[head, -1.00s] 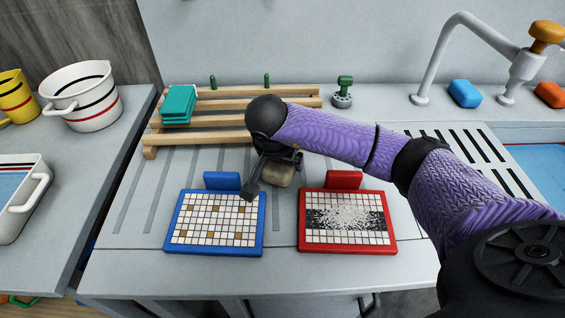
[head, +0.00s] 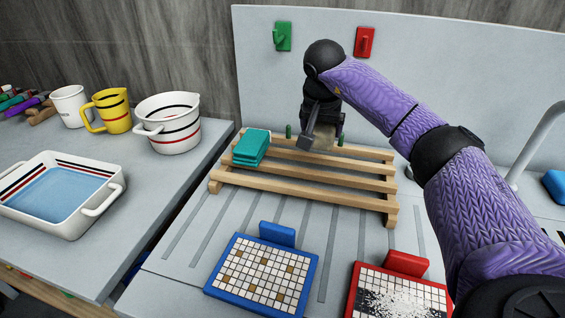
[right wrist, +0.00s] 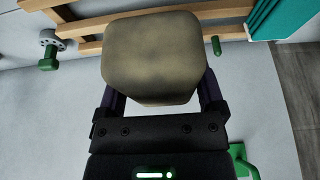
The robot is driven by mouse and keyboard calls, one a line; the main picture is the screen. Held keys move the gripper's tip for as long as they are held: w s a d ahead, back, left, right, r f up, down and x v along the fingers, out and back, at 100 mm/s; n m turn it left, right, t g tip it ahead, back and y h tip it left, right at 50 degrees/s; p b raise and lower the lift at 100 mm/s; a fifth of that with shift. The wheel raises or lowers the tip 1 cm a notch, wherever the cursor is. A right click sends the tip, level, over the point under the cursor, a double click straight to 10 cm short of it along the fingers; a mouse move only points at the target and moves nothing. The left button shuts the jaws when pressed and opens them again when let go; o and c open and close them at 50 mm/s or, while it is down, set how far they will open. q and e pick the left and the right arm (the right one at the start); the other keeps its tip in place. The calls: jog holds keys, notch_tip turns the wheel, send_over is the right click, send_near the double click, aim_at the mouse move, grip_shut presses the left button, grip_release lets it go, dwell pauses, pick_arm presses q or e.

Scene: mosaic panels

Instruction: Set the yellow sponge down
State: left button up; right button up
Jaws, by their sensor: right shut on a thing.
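The sponge (head: 324,142), a dull yellow-brown block with rounded edges, is in my right gripper (head: 320,128). The right wrist view shows the sponge (right wrist: 155,52) close up between the two fingers, which are shut on it. In the head view the gripper and sponge are over the back part of the slatted wooden rack (head: 328,182). I cannot tell whether the sponge touches the slats. The gripper partly hides the sponge in the head view. My left gripper is not in view.
A teal stack (head: 252,147) lies on the rack's left end. Green pegs stand at its back. The blue-framed panel (head: 312,283) and red-framed panel (head: 352,300) lie in front. A water-filled dish (head: 105,206) and cups stand at left. The rack's front slats are bare.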

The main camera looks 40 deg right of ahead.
aim_at(320, 131)
notch_tip(320, 131, down, 9)
jog(key=shift+s+f+b, duration=0.1)
jog(key=shift+b, duration=1.15)
jog(key=o, duration=1)
jog(key=shift+o, duration=0.2)
jog(key=p+v, duration=0.4)
jog(key=v, duration=0.7)
jog(key=shift+a+r, duration=0.1)
jog(key=shift+r, duration=0.3)
jog(key=shift+s+a+r, duration=0.1)
jog(key=shift+s+r, duration=0.05)
jog(key=shift+r, duration=0.1)
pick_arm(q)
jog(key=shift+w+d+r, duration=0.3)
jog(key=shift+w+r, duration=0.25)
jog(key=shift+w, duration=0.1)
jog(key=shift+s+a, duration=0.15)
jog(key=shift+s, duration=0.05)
